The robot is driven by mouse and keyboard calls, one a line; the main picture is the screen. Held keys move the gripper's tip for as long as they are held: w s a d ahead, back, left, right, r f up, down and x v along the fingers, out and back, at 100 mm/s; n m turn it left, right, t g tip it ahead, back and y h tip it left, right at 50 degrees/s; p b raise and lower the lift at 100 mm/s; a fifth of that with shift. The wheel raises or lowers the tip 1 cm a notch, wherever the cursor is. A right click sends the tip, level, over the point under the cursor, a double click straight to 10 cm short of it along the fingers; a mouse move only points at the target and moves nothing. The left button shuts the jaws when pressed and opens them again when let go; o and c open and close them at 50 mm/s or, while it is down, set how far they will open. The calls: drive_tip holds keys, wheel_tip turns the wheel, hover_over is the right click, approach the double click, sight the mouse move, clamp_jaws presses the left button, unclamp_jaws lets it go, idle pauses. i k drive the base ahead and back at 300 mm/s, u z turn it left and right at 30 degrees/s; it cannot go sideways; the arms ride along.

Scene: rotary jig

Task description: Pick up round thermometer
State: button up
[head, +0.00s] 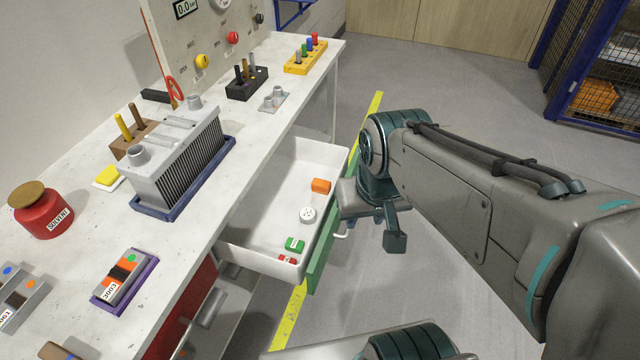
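A small round white thing with dark marks (307,214) lies in the open white drawer (262,247); it looks like the round thermometer, but its markings are too small to read. My gripper (394,236) hangs to the right of the drawer, outside its green front (322,246). It is apart from the round thing. One dark finger shows clearly; the other is not clear, so I cannot tell how wide the gripper is. I see nothing held in it.
In the drawer lie an orange block (320,186), a green piece (295,245) and small red pieces (287,260). The drawer handle (343,234) sticks out near my gripper. The workbench (232,212) carries a finned metal block (180,155) and a red solvent jar (42,213).

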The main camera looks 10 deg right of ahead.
sight(307, 215)
drive_tip(key=z, duration=1.35)
drive_tip(key=i, duration=1.55)
drive_tip(key=u, duration=2.8)
